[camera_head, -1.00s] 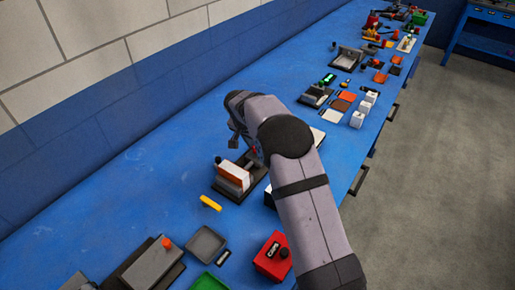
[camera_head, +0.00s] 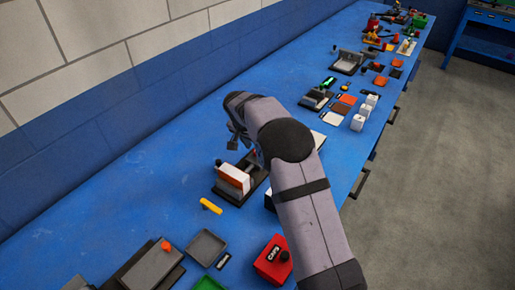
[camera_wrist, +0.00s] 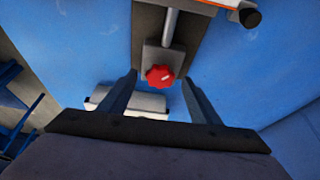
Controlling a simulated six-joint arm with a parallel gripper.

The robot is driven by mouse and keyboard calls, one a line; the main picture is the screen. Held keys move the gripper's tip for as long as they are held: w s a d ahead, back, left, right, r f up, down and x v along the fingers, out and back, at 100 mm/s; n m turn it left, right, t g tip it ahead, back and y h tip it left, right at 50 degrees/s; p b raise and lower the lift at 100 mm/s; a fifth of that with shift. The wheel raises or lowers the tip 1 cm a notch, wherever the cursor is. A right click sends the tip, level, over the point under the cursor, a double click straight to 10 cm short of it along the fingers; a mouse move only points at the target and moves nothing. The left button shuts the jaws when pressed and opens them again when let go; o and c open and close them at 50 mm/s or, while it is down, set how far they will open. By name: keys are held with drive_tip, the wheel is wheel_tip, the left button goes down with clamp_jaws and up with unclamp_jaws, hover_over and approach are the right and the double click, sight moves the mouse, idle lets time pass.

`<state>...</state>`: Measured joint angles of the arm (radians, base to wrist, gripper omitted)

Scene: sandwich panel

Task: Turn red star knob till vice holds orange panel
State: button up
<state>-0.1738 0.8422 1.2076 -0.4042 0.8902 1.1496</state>
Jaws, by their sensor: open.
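The red star knob (camera_wrist: 159,76) sits at the end of the vice's screw block in the wrist view. My gripper (camera_wrist: 158,79) is open, with one finger on each side of the knob in the picture; gaps show on both sides. I cannot tell whether the fingers reach its depth. The vice (camera_head: 228,192) stands on the blue bench, its knob end hidden behind my arm. The panel (camera_head: 234,178) stands upright in it, with a white face and orange at its edge. A strip of the panel (camera_wrist: 225,4) shows at the wrist view's top edge.
A yellow-handled tool (camera_head: 211,206), a grey tray (camera_head: 206,247) and a red box (camera_head: 272,262) lie nearer on the bench. White blocks (camera_head: 364,113) and small plates stand beyond my arm. Bare bench lies left of the vice.

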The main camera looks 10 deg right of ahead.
sight(253, 163)
drive_tip(key=b+v, duration=0.1)
drive_tip(key=v, duration=0.5)
drive_tip(key=shift+r, duration=0.35)
drive_tip(key=shift+s+a, duration=0.15)
drive_tip(key=s+d+n, duration=0.1)
drive_tip(key=s, duration=0.3)
drive_tip(key=s+d+n+g+y+p, duration=0.1)
drive_tip(key=s, duration=0.4)
drive_tip(key=s+d+n+p, duration=0.1)
drive_tip(key=s+n, duration=0.1)
drive_tip(key=s, duration=0.3)
drive_tip(key=shift+s+d+r+g, duration=0.15)
drive_tip(key=shift+d+r+g, duration=0.15)
drive_tip(key=shift+r, duration=0.1)
drive_tip(key=s+f+n, duration=0.1)
drive_tip(key=s, duration=0.5)
drive_tip(key=s+n+g+y+p, duration=0.1)
drive_tip(key=s+n, duration=0.1)
drive_tip(key=s, duration=0.5)
drive_tip(key=s+d+f+n+p, duration=0.1)
drive_tip(key=s, duration=0.6)
drive_tip(key=shift+f+y, duration=0.35)
drive_tip(key=shift+y, duration=0.05)
drive_tip(key=shift+s+a+f+n+g, duration=0.1)
drive_tip(key=shift+s+f+n+g, duration=0.15)
drive_tip(key=shift+s, duration=0.3)
drive_tip(key=shift+r, duration=0.15)
wheel_tip(253, 163, up, 17)
drive_tip(key=p, duration=1.7)
